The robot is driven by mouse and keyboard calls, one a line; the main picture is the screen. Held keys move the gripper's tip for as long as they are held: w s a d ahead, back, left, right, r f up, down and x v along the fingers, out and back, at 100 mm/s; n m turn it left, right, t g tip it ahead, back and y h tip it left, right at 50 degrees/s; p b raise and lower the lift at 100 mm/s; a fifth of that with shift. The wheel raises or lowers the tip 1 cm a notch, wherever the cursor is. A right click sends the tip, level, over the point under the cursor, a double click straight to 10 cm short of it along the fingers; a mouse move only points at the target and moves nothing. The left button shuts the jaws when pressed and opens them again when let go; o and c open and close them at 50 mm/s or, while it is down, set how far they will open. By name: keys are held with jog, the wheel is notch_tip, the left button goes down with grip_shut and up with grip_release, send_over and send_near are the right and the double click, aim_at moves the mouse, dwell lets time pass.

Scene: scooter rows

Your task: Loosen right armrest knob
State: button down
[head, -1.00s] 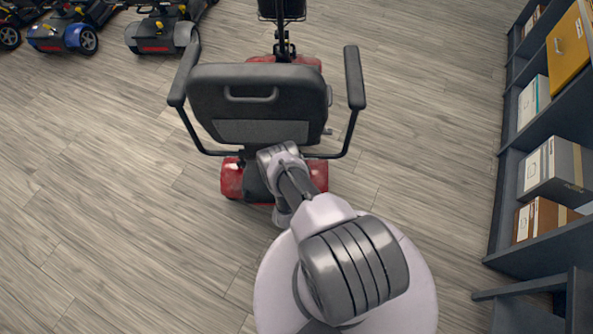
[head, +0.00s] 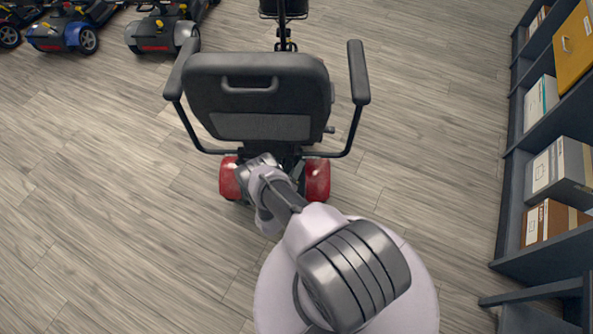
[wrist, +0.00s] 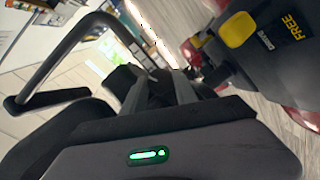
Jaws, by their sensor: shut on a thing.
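A scooter seen from behind has a black seat back (head: 258,95), a left armrest (head: 181,70) and a right armrest (head: 358,72) on bent black tubes. My gripper (wrist: 158,82) shows in the wrist view with its two grey fingers pointing away under the seat. They are shut on a small dark part where a black armrest tube (wrist: 72,42) ends; I take it for the knob, mostly hidden by the fingers. In the head view my wrist is low behind the seat, left of its middle, and hides the fingertips.
The scooter's red rear cover (head: 317,180) is close to my arm. A yellow lever (wrist: 238,30) stands beside a "FREE" label in the wrist view. A shelf with boxes (head: 558,170) lines the right. Other scooters (head: 163,30) stand at the upper left. Floor is clear left and right.

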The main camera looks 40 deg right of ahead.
jog(key=shift+n, duration=0.4)
dwell(0.3)
jog(key=c, duration=1)
grip_release()
jog(key=shift+o, duration=0.2)
jog(key=p+v, duration=0.2)
jog(key=v, duration=1.5)
jog(key=shift+a, duration=0.2)
jog(key=shift+s+f, duration=0.1)
